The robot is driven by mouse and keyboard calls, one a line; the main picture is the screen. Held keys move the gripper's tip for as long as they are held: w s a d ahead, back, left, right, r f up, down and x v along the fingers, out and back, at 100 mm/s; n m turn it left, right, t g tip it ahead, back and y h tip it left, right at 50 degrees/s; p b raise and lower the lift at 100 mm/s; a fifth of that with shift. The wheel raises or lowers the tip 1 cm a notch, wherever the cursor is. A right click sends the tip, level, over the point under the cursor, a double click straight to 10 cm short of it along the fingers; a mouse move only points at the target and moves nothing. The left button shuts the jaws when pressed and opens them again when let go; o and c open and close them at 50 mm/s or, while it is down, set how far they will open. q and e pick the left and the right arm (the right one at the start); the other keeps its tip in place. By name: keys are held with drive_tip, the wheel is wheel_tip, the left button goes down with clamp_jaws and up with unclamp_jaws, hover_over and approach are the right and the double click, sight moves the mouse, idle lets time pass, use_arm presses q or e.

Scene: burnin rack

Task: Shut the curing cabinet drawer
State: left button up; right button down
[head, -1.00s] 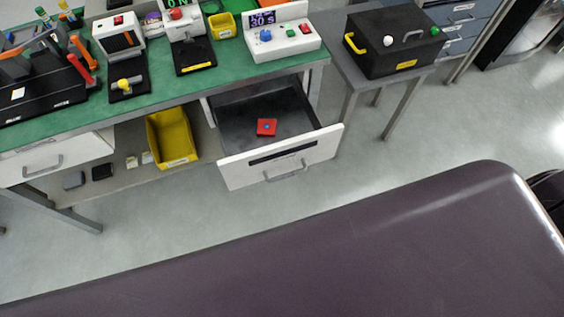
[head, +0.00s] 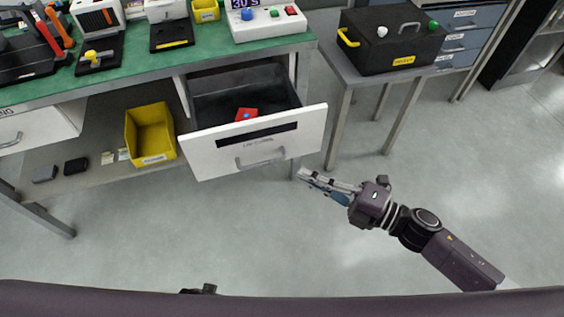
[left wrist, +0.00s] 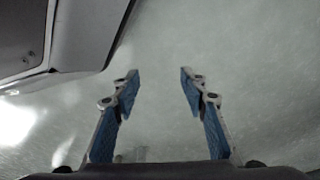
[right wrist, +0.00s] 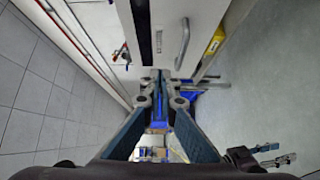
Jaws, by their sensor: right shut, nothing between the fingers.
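The white curing drawer (head: 215,160) stands open under the green-topped bench, with a dark slot and a metal handle (head: 260,160) on its front. A red block (head: 246,114) lies inside. My right gripper (head: 304,176) is shut and empty, just right of and below the drawer front's right end, over the floor. I cannot tell if it touches. In the right wrist view, the shut fingertips (right wrist: 159,78) point towards the drawer front (right wrist: 205,25). My left gripper (left wrist: 159,74) is open and empty above the floor, away from the drawer.
A yellow bin (head: 150,135) stands on the lower shelf left of the drawer. A side table (head: 342,72) with a black box (head: 392,45) stands to the right; its legs are near my right gripper. The floor (head: 120,250) in front is clear.

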drive_tip(key=s+n, duration=0.1)
approach(249, 143)
drive_tip(key=shift+g, duration=0.4)
drive_tip(key=a, duration=0.4)
drive_tip(key=shift+s+a+r+p, duration=0.1)
drive_tip(key=shift+s+p, duration=0.2)
drive_tip(key=shift+p, duration=0.05)
drive_tip(key=w, duration=0.3)
drive_tip(key=shift+w+a, duration=0.2)
drive_tip(key=shift+a, duration=0.2)
drive_tip(key=shift+w, duration=0.1)
use_arm(q)
drive_tip(key=shift+f, duration=0.3)
drive_tip(key=shift+s, duration=0.2)
